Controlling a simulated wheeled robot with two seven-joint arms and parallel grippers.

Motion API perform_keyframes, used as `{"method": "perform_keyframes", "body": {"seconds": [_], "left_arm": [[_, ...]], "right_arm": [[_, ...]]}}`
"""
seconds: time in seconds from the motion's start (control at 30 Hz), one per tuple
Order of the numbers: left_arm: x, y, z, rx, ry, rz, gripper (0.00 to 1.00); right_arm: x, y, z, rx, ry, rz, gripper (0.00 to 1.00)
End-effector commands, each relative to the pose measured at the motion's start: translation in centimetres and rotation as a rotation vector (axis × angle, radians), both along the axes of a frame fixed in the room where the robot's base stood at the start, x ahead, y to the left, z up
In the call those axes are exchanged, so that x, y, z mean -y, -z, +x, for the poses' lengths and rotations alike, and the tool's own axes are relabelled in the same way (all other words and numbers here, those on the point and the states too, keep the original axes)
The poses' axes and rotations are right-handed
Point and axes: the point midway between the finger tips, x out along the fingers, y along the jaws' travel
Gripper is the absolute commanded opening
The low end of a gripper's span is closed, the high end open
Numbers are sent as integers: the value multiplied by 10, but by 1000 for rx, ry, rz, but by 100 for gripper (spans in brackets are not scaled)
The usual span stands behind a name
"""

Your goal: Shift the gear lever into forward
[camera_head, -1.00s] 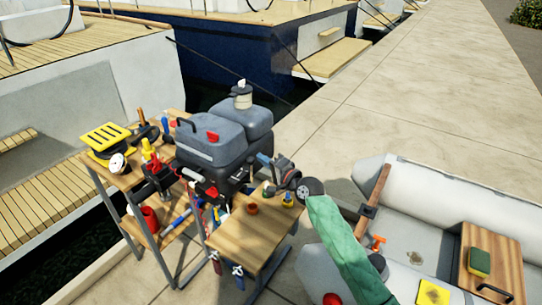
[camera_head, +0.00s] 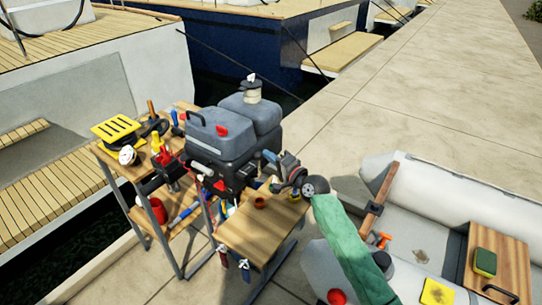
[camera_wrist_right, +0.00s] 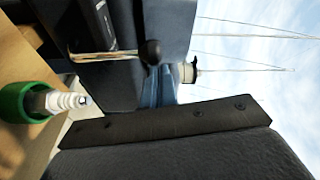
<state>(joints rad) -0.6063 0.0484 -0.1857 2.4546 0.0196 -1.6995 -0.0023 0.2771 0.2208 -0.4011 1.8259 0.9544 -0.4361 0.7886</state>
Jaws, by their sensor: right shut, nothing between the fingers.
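The grey outboard motor (camera_head: 222,140) is mounted between two wooden bench tops. In the right wrist view, its gear lever (camera_wrist_right: 105,55) is a shiny metal rod with a round black knob (camera_wrist_right: 151,53), sticking out from the dark motor side. My right gripper (camera_head: 270,157), on the green-sleeved arm, is at the motor's right side. Its shut, empty blue fingers (camera_wrist_right: 160,85) show close to the knob; I cannot tell whether they touch it. The lever is not distinguishable in the head view. My left gripper is not in view.
A spark plug (camera_wrist_right: 68,101) in a green holder is near the gripper. A grey dinghy (camera_head: 430,180) lies to the right. The pavement behind is clear.

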Motion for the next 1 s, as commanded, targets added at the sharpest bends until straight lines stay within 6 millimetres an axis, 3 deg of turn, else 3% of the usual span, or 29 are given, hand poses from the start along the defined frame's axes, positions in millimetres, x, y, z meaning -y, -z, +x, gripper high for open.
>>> {"method": "perform_keyframes", "body": {"seconds": [0.2,0.43,0.57,0.8,1.0], "left_arm": [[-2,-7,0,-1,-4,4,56],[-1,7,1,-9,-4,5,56],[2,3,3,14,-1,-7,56],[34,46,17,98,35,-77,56],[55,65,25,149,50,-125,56]], "right_arm": [[-5,0,-6,-1,-2,0,0],[-12,1,-15,0,-3,1,0],[-15,5,-20,48,-3,-37,0],[-23,10,-31,238,-4,-176,0],[-29,9,-40,389,-3,-284,0]]}}
